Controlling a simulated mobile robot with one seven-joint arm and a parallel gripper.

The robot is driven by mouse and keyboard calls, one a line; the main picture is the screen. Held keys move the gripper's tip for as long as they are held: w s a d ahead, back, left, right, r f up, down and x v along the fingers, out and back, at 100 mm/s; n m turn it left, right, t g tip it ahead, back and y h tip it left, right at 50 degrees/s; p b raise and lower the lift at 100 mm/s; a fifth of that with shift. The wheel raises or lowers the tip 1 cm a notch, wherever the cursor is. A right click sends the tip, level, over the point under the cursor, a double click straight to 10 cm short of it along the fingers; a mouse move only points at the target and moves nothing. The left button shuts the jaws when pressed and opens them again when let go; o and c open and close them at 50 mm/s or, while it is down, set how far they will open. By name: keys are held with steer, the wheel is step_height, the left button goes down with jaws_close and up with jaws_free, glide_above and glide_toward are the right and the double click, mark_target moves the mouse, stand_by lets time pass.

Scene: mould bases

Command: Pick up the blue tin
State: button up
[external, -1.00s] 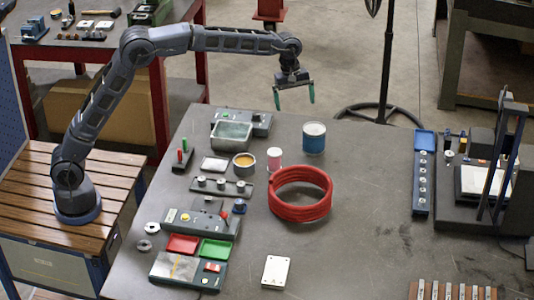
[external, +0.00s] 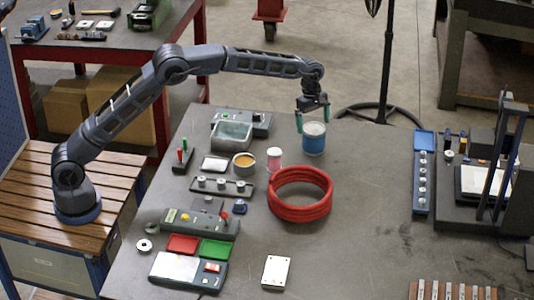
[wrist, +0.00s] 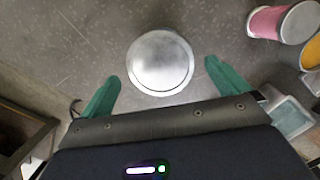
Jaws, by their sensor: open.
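The blue tin (external: 314,140) stands upright on the dark table, behind the red coil. In the wrist view its round grey lid (wrist: 160,63) faces the camera. My gripper (external: 313,118) is directly over the tin in the external view, pointing down, with its green fingers on either side of the tin's top. In the wrist view the fingers of my gripper (wrist: 158,84) are apart, left and right of the lid, with a gap on each side. I cannot tell exactly how far down the tin the fingertips reach.
A pink tin (external: 274,158) and an open tin with orange contents (external: 244,163) stand left of the blue tin. A red coil (external: 300,195) lies in front. A glass tray (external: 231,134) is further left. The table right of the tin is clear.

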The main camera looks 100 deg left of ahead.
mark_target(314, 128)
steer(key=shift+w+d+f, duration=0.1)
steer(key=shift+d+f, duration=0.05)
steer(key=shift+f, duration=0.8)
steer(key=shift+w+d+f, duration=0.15)
steer(key=shift+f, duration=0.85)
steer(key=shift+w+d+f, duration=0.1)
steer(key=shift+d+f, duration=0.05)
steer(key=shift+f, duration=0.8)
steer(key=shift+c, duration=0.4)
steer(key=c, duration=1.1)
steer(key=shift+r, duration=0.1)
steer(key=shift+c, duration=1)
steer(key=shift+r, duration=0.1)
